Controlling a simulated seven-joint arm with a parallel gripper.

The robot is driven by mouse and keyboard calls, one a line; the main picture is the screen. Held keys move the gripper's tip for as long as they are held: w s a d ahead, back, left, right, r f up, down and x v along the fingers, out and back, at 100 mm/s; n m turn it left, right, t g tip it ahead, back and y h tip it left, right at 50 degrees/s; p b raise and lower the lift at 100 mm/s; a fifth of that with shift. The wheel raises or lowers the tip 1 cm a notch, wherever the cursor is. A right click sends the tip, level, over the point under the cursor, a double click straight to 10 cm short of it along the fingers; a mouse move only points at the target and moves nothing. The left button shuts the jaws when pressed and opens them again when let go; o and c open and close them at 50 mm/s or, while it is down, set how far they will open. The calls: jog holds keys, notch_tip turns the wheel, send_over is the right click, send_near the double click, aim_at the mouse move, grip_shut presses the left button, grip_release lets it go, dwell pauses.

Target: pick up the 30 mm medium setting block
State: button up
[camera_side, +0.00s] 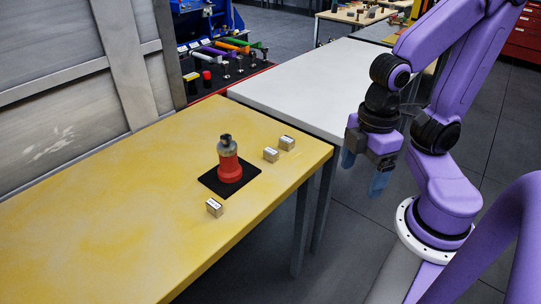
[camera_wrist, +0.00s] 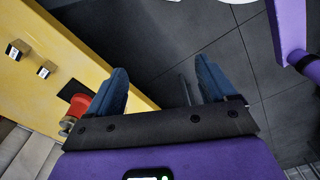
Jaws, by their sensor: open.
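Three small metallic setting blocks with white labels lie on the yellow table. In the side view one block (camera_side: 214,207) is in front of the black mat, and two sit close together behind it, a nearer block (camera_side: 270,154) and a farther block (camera_side: 287,143). The labels are too small to read, so I cannot tell which is the 30 mm medium one. The wrist view shows two blocks, one (camera_wrist: 17,49) at the far left and one (camera_wrist: 46,69) beside it. My gripper (camera_side: 364,170) is open and empty, off the table's right edge; its blue fingers (camera_wrist: 162,68) stand apart over the floor.
A red cylindrical unit with a grey top (camera_side: 229,168) stands on the black mat (camera_side: 210,183) among the blocks. A white table (camera_side: 300,85) adjoins behind. A tool rack with colored handles (camera_side: 225,50) stands at the back. The yellow table's (camera_side: 100,220) left part is clear.

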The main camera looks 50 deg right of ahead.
jog(key=c, duration=0.4)
